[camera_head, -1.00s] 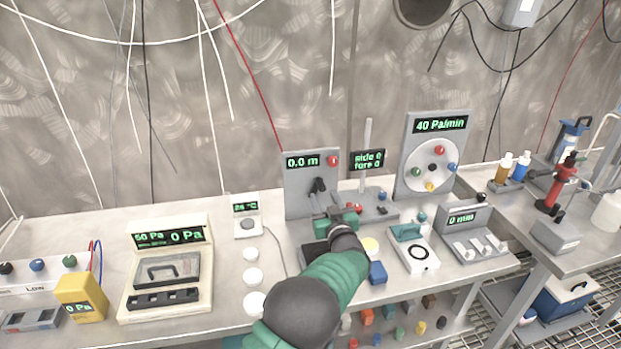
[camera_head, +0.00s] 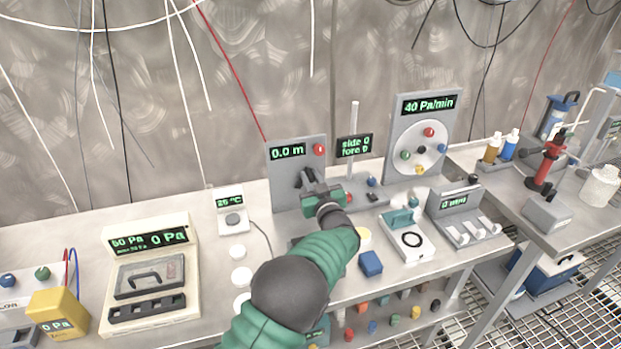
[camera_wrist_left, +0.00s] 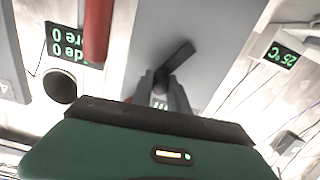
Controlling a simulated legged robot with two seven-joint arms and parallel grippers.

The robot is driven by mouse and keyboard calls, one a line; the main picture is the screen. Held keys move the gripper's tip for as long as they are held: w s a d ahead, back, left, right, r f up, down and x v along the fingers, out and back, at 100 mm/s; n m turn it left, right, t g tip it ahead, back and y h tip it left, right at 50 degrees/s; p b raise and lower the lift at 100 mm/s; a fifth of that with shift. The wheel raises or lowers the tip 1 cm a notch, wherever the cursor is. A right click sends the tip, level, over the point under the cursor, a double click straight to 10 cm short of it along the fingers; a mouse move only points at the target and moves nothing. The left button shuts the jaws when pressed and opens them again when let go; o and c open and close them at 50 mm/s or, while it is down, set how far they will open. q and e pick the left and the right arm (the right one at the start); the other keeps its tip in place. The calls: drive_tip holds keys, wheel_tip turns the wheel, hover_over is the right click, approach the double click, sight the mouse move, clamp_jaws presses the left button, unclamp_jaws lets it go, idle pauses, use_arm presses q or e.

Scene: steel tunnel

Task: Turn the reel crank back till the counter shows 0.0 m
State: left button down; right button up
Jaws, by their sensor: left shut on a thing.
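The reel panel (camera_head: 283,170) is a grey upright plate at the back of the bench, and its green counter (camera_head: 288,152) reads 0.0 m. A dark crank (camera_head: 307,176) sits low on its face; the wrist view shows its dark arm (camera_wrist_left: 178,55) sloping. My left gripper (camera_head: 309,184) reaches up to the panel from the front. Its two grey fingers (camera_wrist_left: 161,82) are shut on the crank's knob, which they partly hide. My right gripper is in neither view.
A red knob (camera_head: 319,149) is at the panel's upper right. The side/fore display (camera_head: 354,145) and a thin post stand to its right, then the 40 Pa/min dial panel (camera_head: 428,103). A small 25 °C meter (camera_head: 231,200) stands to the left.

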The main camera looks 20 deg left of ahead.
use_arm(q)
drive_tip(key=shift+s+a, duration=0.15)
drive_tip(key=shift+a, duration=0.25)
drive_tip(key=n+b, duration=0.1)
drive_tip(key=n, duration=0.1)
drive_tip(key=s+a+n+b, duration=0.1)
drive_tip(key=n, duration=0.1)
drive_tip(key=shift+a, duration=0.15)
drive_tip(key=shift+r, duration=0.1)
drive_tip(key=c, duration=1.6)
unclamp_jaws()
drive_tip(key=o, duration=0.3)
drive_tip(key=shift+w+a, duration=0.1)
drive_tip(key=shift+w, duration=0.1)
